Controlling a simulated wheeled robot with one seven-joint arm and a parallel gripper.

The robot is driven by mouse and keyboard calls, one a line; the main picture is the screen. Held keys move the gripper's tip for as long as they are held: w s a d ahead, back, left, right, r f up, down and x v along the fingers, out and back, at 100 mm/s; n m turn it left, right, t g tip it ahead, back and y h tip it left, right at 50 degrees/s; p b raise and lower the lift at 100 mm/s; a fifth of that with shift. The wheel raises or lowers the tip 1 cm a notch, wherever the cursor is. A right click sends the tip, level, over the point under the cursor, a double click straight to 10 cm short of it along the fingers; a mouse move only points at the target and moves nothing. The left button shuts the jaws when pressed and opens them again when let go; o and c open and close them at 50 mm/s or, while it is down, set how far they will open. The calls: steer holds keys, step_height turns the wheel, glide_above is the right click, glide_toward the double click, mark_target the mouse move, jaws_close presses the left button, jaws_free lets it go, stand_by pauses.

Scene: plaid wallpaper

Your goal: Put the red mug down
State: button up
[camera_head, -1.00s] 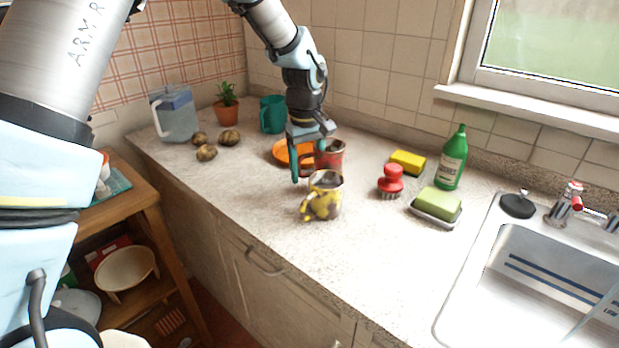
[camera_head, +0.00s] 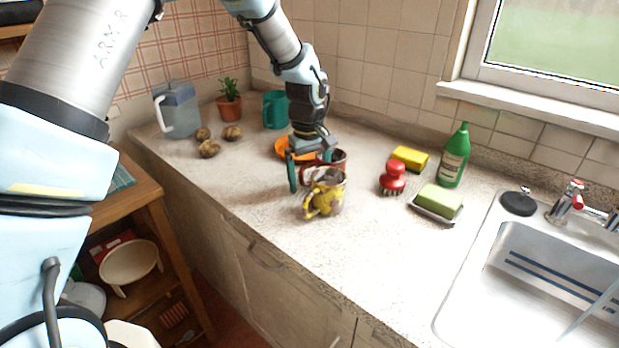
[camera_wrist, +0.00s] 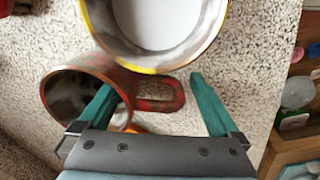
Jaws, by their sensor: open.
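The red mug (camera_head: 339,161) stands on the counter behind the yellow-patterned mug (camera_head: 325,196), partly hidden by my gripper in the head view. In the wrist view the red mug (camera_wrist: 72,78) shows its open mouth at the left, with its handle reaching right between my fingers. My gripper (camera_wrist: 150,90) is open around the handle; one finger overlaps the mug's rim in the picture, and I cannot tell whether it touches. My gripper also shows in the head view (camera_head: 308,168). The yellow-rimmed mug (camera_wrist: 158,62) is just beyond the fingertips.
An orange plate (camera_head: 284,149) and a teal mug (camera_head: 275,110) lie behind. The front counter is clear.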

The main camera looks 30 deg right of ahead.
step_height(320, 180, up, 12)
steer(key=b, duration=0.2)
steer(key=shift+a+r+b, duration=0.15)
steer(key=shift+b, duration=0.2)
steer(key=w+a+f, duration=0.1)
steer(key=w+a, duration=0.2)
steer(key=a, duration=0.9)
steer(key=w+a+f, duration=0.1)
steer(key=w+a, duration=0.3)
steer(key=a, duration=0.8)
steer(key=s+a+f, duration=0.2)
steer(key=s+a, duration=0.1)
steer(key=a, duration=0.6)
steer(key=s+a+f+t, duration=0.1)
steer(key=s+a, duration=0.3)
steer(key=a, duration=0.5)
steer(key=shift+s+a+f+t, duration=0.15)
steer(key=shift+a+f+t, duration=0.15)
steer(key=shift+a+f, duration=0.1)
steer(key=shift+c, duration=0.4)
